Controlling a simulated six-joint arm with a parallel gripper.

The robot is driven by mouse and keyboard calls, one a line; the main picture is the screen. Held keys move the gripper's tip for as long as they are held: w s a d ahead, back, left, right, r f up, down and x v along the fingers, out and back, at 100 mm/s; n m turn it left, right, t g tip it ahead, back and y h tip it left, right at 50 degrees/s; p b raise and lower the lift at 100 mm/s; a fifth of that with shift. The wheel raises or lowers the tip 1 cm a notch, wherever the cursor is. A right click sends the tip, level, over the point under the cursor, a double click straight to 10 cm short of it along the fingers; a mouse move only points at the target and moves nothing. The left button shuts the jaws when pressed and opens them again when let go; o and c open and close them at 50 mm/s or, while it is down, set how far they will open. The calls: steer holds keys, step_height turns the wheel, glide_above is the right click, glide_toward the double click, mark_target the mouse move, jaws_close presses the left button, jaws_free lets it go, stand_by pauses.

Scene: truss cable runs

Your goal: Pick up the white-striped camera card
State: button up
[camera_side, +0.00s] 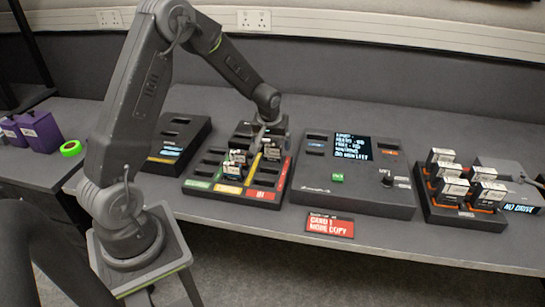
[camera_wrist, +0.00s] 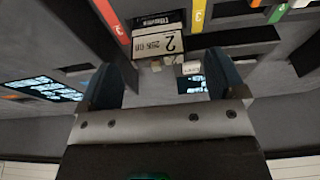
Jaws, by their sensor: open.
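A dark card with a white label reading "2" and "256 GB" (camera_wrist: 158,43) shows in the wrist view, just beyond my open fingers and roughly in line with the gap between them. I cannot make out a white stripe, so I cannot tell if it is the white-striped camera card. My gripper (camera_wrist: 166,72) is open, with nothing visibly held. In the side view my gripper (camera_side: 268,125) is low over the slotted card tray (camera_side: 227,200), near its back. Cards with white labels (camera_side: 236,157) stand in the tray; my gripper partly hides that area.
The tray has green, yellow and red lane marks. A console with a screen (camera_side: 352,147) is right of it, and a dark box (camera_side: 180,140) left. A rack of several orange-based cards (camera_side: 463,213) stands far right. A red sign (camera_side: 330,224) lies at the front edge.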

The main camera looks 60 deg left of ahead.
mark_target(273, 149)
steer(key=x, duration=0.4)
steer(key=shift+f, duration=0.25)
steer(key=c, duration=1)
steer(key=shift+r, duration=0.1)
